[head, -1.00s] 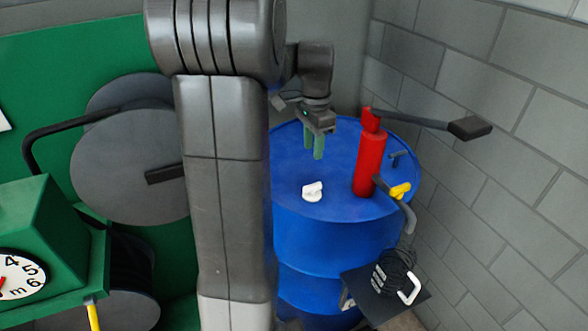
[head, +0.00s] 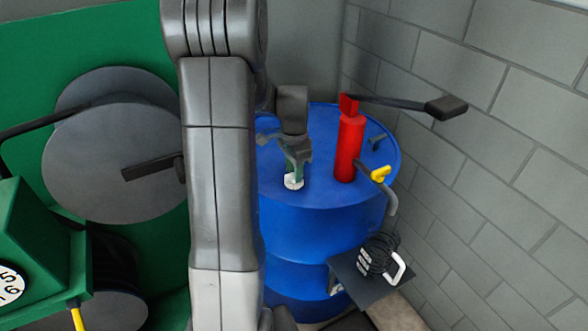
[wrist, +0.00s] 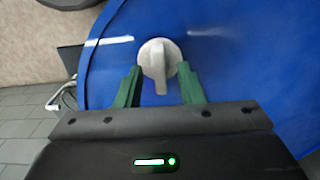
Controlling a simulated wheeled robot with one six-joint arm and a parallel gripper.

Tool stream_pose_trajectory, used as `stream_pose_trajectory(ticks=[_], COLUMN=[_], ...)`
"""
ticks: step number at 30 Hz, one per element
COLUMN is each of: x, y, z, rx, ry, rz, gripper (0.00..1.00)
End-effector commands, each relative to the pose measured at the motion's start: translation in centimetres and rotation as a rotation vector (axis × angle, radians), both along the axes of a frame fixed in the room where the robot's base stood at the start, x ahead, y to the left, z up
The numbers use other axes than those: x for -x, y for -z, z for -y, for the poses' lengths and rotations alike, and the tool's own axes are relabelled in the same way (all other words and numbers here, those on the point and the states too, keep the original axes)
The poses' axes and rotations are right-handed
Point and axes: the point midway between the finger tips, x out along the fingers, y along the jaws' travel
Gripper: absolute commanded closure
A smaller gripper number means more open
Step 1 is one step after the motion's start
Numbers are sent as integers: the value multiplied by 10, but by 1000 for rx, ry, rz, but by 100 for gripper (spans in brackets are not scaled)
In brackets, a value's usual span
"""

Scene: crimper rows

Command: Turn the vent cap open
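The white vent cap (wrist: 159,62), a round knob with a raised bar across it, sits on the top of the blue drum (head: 310,215). In the head view the cap (head: 293,182) shows just below my gripper. My gripper (wrist: 157,72) points down over the drum top, its green fingers apart. In the wrist view the cap's bar lies in the gap between the fingertips, with space on both sides. I cannot tell how far the fingertips stand above the drum top.
A red hand pump (head: 350,145) with a long dark lever stands right of the cap. A yellow-handled spout (head: 381,174) sticks out beside it. A grey block wall (head: 500,130) is at the right, and grey reels (head: 110,165) are at the left.

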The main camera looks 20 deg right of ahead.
Motion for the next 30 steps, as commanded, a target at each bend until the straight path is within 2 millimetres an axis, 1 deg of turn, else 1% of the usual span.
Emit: stream_pose_trajectory(ticks=[9, 14, 15, 23, 30], x=[0, 0, 0, 0, 0], y=[3, 2, 2, 2, 2], z=[0, 0, 0, 0, 0], rx=[0, 0, 0, 0, 0], ry=[0, 0, 0, -13, -106], rz=[1, 0, 0, 0, 1], gripper=[65, 97, 100, 100, 100])
